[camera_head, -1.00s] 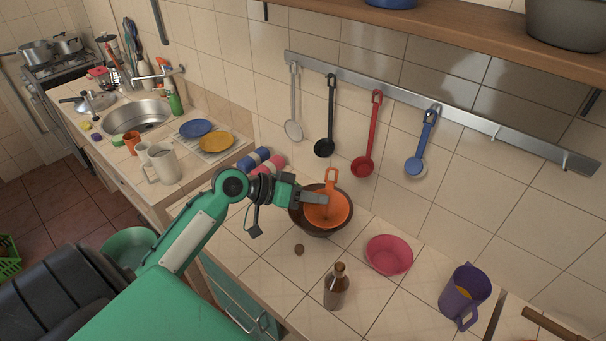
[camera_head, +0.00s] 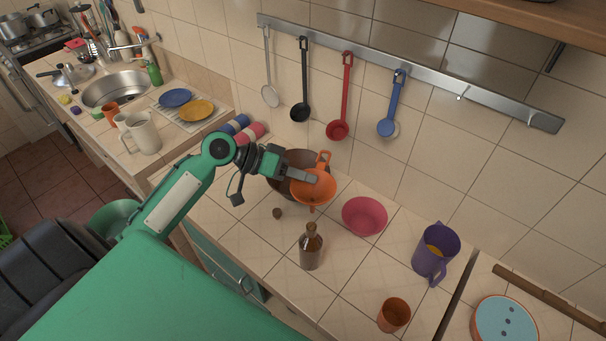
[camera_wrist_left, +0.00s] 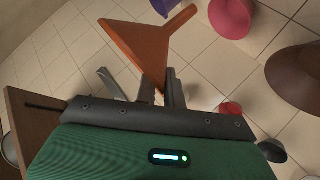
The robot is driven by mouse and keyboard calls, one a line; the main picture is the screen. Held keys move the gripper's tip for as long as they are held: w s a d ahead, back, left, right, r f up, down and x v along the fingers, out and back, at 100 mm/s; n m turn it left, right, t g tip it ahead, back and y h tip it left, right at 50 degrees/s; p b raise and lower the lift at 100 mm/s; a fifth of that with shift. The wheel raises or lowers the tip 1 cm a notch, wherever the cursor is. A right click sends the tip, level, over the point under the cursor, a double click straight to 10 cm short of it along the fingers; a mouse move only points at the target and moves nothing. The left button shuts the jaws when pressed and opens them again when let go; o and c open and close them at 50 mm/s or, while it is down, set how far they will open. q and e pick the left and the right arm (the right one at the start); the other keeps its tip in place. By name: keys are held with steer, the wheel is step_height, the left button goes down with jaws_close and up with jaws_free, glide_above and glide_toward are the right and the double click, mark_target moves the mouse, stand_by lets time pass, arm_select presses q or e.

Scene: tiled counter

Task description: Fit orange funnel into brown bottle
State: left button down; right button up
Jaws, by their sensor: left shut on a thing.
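The orange funnel (camera_head: 316,189) is held by my left gripper (camera_head: 305,177), whose fingers are shut on its rim. The funnel is in front of the brown bowl's right side, its handle tab pointing up and away and its spout pointing down. The brown bottle (camera_head: 311,253) stands upright on the counter, nearer the camera, with its open neck just below the funnel's spout in the picture; the two are apart. In the left wrist view the funnel (camera_wrist_left: 142,42) shows beyond the fingers. The right gripper is not in view.
The brown bowl (camera_head: 283,185) stands behind the funnel. A pink bowl (camera_head: 364,216), purple jug (camera_head: 431,258) and orange cup (camera_head: 394,316) stand to the right. Ladles hang from a wall rail (camera_head: 420,76).

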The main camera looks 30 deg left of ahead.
arm_select(q)
steer(key=shift+f+b, duration=1.35)
steer(key=shift+f, duration=0.8)
steer(key=shift+f+b, duration=0.3)
steer(key=shift+f, duration=0.3)
steer(key=shift+f, duration=0.35)
steer(key=shift+f+b, duration=0.5)
steer(key=shift+b, duration=0.05)
steer(key=shift+f+b, duration=0.35)
steer(key=shift+f, duration=0.15)
steer(key=shift+f, duration=0.1)
